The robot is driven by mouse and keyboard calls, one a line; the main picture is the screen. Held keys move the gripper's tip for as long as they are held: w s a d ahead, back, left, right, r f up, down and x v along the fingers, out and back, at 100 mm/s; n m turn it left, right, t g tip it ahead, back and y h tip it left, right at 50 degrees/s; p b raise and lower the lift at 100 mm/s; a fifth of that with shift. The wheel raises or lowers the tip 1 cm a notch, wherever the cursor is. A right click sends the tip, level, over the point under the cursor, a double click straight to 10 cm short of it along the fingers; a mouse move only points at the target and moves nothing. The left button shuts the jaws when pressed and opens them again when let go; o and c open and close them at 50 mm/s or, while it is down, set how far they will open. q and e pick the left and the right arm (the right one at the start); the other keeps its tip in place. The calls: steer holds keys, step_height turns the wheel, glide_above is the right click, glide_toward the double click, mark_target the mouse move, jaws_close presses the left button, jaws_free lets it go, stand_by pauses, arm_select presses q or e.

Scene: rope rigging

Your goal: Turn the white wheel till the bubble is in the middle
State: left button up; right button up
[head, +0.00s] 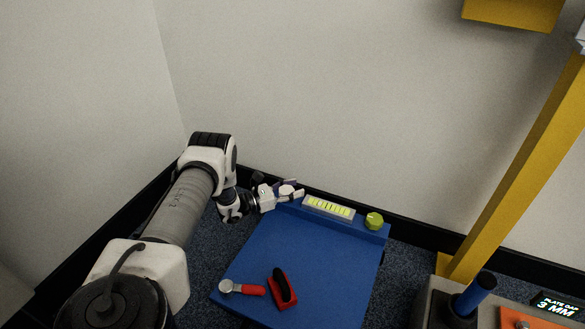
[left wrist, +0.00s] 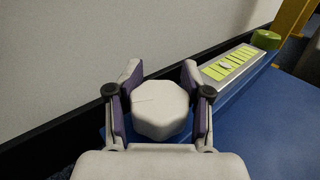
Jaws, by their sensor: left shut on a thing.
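The white wheel (left wrist: 160,110), a faceted knob, sits between the two fingers of my left gripper (left wrist: 161,78) in the left wrist view. The gripper is shut on it, one finger on each side. In the head view my left gripper (head: 291,189) is at the far left corner of the blue table and hides most of the wheel. The level (head: 328,207) has a yellow-green vial with dark marks and lies just right of the gripper. In the left wrist view a pale bubble (left wrist: 225,65) shows in the vial, toward the wheel end. My right gripper is out of view.
A green knob (head: 374,221) stands at the level's right end. A red-handled tool (head: 242,288) and a red and black object (head: 283,289) lie at the front of the blue table (head: 320,265). Its middle is clear. A yellow post (head: 520,165) stands at the right.

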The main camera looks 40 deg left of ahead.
arm_select(q)
steer(key=shift+s, duration=0.1)
stand_by(0.3)
steer(key=o, duration=1)
steer(key=shift+o, duration=0.2)
